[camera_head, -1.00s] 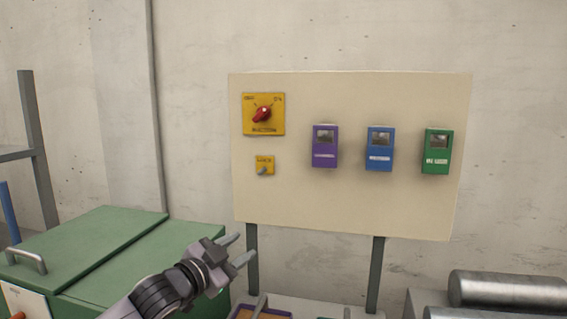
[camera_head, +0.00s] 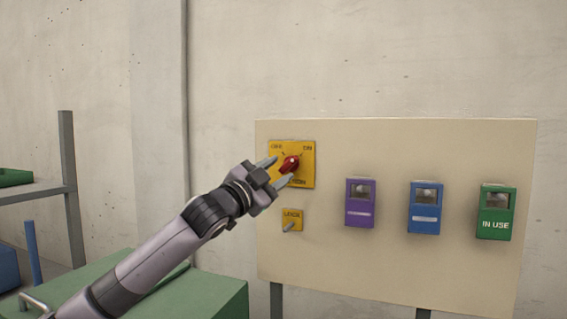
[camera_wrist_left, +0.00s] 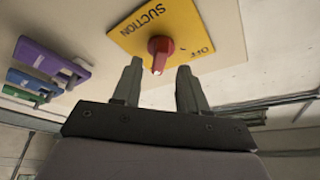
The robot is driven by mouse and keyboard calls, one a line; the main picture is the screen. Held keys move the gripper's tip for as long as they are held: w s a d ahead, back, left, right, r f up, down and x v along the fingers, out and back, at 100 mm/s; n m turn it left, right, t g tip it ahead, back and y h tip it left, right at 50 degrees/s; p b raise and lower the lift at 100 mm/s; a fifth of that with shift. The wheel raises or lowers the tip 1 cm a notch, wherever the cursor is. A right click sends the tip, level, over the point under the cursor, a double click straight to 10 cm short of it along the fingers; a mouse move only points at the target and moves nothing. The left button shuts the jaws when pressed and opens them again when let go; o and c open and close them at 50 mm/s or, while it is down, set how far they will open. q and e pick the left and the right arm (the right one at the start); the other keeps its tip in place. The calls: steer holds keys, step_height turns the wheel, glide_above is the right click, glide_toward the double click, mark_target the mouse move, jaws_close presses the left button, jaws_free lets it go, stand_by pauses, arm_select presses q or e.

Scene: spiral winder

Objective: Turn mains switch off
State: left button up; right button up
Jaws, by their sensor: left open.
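A red rotary knob (camera_head: 289,164) sits on a yellow plate (camera_head: 306,178) at the upper left of the cream panel. The plate carries OFF and ON marks. In the left wrist view the same plate (camera_wrist_left: 207,25) reads SUCTION, and no mains label shows. The knob's pale mark is toward its upper right in the head view, the ON side. My left gripper (camera_head: 275,171) is open at the knob's left. In the left wrist view the knob (camera_wrist_left: 160,47) lies just beyond and between the fingertips, apparently not gripped. My right gripper is out of view.
A small yellow plate with a grey lever (camera_head: 289,226) sits below the knob. Purple (camera_head: 360,205), blue (camera_head: 424,210) and green (camera_head: 496,214) boxes stick out of the cream panel (camera_head: 400,150) to the right. A green cabinet (camera_head: 215,293) stands below my left arm.

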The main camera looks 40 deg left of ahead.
mark_target(290, 164)
arm_select(q)
steer(key=shift+p+x, duration=0.35)
steer(key=shift+x, duration=0.95)
jaws_close()
